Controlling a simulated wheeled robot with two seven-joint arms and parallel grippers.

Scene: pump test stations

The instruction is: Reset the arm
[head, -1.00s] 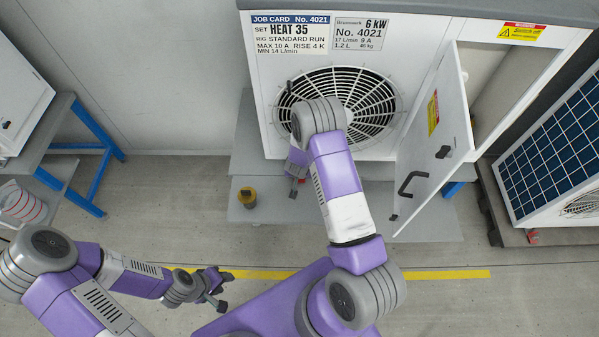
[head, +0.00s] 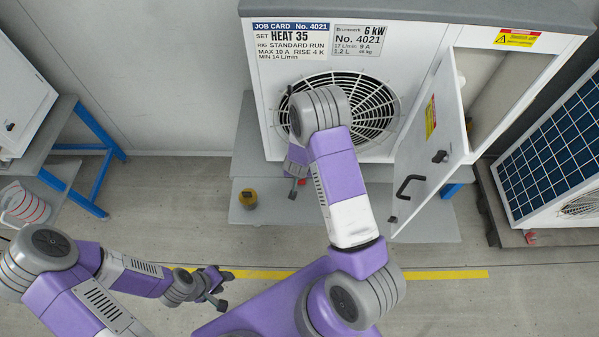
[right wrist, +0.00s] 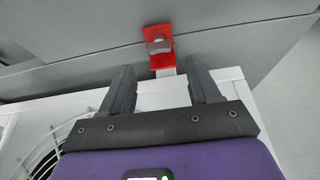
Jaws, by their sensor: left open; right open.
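My left gripper (head: 217,287) is open and empty over the floor at the lower left in the head view. My right arm (head: 337,180) rises in front of the white pump unit (head: 400,130) and bends down. My right gripper (head: 296,184) is partly hidden behind that arm in the head view. In the right wrist view my right gripper (right wrist: 163,72) is open, with both dark fingers apart and nothing held. A red bracket (right wrist: 160,50) with a metal piece shows beyond the fingertips; I cannot tell whether they touch.
The unit's door (head: 430,160) with a black handle stands open on the right. A yellow and dark knob-like item (head: 248,198) sits on the grey ledge (head: 310,207). A solar panel (head: 560,150) stands at right, a blue-legged bench (head: 95,125) at left. The floor between is clear.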

